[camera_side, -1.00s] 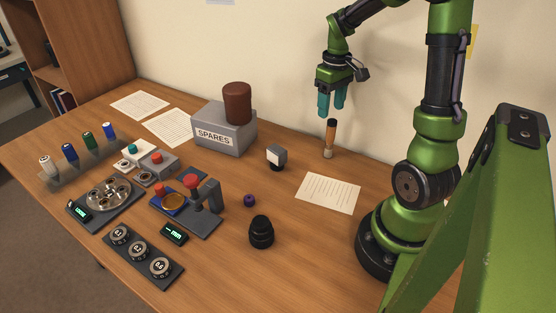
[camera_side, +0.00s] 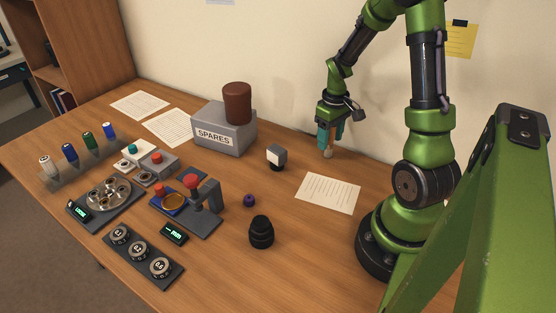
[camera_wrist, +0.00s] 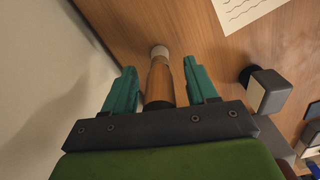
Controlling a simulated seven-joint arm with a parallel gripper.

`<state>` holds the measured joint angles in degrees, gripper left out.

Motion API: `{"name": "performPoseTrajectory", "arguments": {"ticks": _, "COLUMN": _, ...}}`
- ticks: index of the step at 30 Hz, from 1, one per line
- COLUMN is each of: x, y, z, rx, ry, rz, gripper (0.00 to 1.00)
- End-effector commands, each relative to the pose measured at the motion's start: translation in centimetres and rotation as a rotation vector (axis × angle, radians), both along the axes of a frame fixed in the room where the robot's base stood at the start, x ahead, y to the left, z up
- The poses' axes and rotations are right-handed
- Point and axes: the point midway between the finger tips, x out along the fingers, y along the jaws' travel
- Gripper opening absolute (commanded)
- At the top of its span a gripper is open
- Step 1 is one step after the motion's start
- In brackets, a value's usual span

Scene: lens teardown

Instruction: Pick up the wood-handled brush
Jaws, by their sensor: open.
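The wood-handled brush (camera_wrist: 160,82) stands upright on the table near the wall. In the wrist view it lies between my gripper's two teal fingers, with a visible gap on each side. My gripper (camera_wrist: 161,85) is open around the handle. In the side view my gripper (camera_side: 330,138) is lowered over the brush, and only the brush's pale lower end (camera_side: 328,154) shows below the fingers. The upper handle is hidden there by the gripper.
A printed sheet (camera_side: 328,193) lies in front of the brush. A small grey-headed block (camera_side: 277,156) stands to the left, and the SPARES box (camera_side: 222,132) is farther left. The wall is close behind. A black lens (camera_side: 261,232) stands nearer the front.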

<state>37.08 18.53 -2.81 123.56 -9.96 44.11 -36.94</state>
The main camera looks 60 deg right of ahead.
Motion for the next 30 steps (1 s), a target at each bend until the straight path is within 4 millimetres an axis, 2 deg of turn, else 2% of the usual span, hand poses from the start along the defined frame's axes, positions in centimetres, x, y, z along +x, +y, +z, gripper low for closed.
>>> {"name": "performPoseTrajectory", "arguments": {"ticks": 1, "x": 0.0, "y": 0.0, "z": 0.0, "rx": 0.000, "ry": 0.000, "rz": 0.000, "gripper": 0.57}}
{"name": "performPoseTrajectory", "arguments": {"ticks": 2, "x": 0.0, "y": 0.0, "z": 0.0, "rx": 0.000, "ry": 0.000, "rz": 0.000, "gripper": 0.53}}
{"name": "performPoseTrajectory", "arguments": {"ticks": 12, "x": 0.0, "y": 0.0, "z": 0.1, "rx": -0.001, "ry": 0.000, "rz": 0.000, "gripper": 0.01}}
{"name": "performPoseTrajectory", "arguments": {"ticks": 19, "x": 0.0, "y": 0.0, "z": 0.1, "rx": -0.001, "ry": -0.001, "rz": 0.000, "gripper": 0.00}}
{"name": "performPoseTrajectory", "arguments": {"ticks": 22, "x": 0.1, "y": -0.1, "z": 0.8, "rx": -0.003, "ry": -0.002, "rz": 0.001, "gripper": 0.00}}
{"name": "performPoseTrajectory", "arguments": {"ticks": 30, "x": 0.1, "y": -0.1, "z": 6.0, "rx": -0.006, "ry": -0.007, "rz": 0.002, "gripper": 0.00}}
